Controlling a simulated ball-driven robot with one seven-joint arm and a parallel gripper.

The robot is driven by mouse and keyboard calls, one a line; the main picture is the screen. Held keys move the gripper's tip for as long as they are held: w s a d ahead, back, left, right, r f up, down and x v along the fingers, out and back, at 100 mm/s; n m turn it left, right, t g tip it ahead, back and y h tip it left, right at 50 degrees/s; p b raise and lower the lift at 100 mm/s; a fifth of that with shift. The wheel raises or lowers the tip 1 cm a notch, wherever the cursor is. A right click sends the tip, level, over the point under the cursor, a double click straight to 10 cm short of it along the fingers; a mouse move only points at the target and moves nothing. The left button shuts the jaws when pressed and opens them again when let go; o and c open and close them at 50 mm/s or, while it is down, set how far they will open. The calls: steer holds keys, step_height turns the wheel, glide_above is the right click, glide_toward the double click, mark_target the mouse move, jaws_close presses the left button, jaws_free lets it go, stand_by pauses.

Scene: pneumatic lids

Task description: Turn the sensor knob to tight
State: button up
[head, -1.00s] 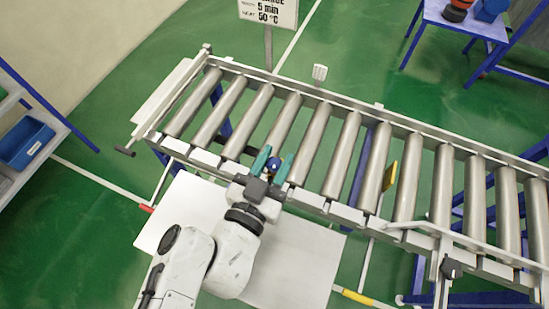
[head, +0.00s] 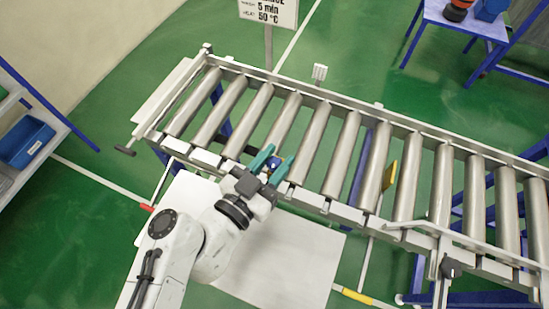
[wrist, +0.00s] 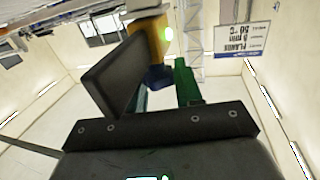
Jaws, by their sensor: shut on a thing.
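The sensor knob (head: 257,171) is a small dark blue piece at the near rail of the roller conveyor (head: 340,103), largely covered by my gripper in the head view. My gripper (head: 279,154) has two teal fingers that reach over the near rail, on either side of the knob, and it is shut on it. In the wrist view the blue knob (wrist: 158,77) shows between a dark plate and the green finger (wrist: 186,82). An orange-yellow part (wrist: 148,38) lies just beyond it. No tight mark can be read.
A yellow plate (head: 389,174) stands at the rollers to the right. A sign (head: 268,12) stands behind the conveyor. A blue bin (head: 25,142) sits on a shelf at left. A white panel (head: 290,262) lies on the near side. Green floor is open at lower left.

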steer(key=shift+s+f, duration=0.1)
steer(key=shift+f, duration=0.15)
steer(key=o, duration=0.9)
steer(key=shift+r, duration=0.15)
steer(key=shift+o, duration=0.2)
steer(key=v, duration=1)
steer(key=shift+s+a, duration=0.25)
steer(key=shift+a, duration=0.05)
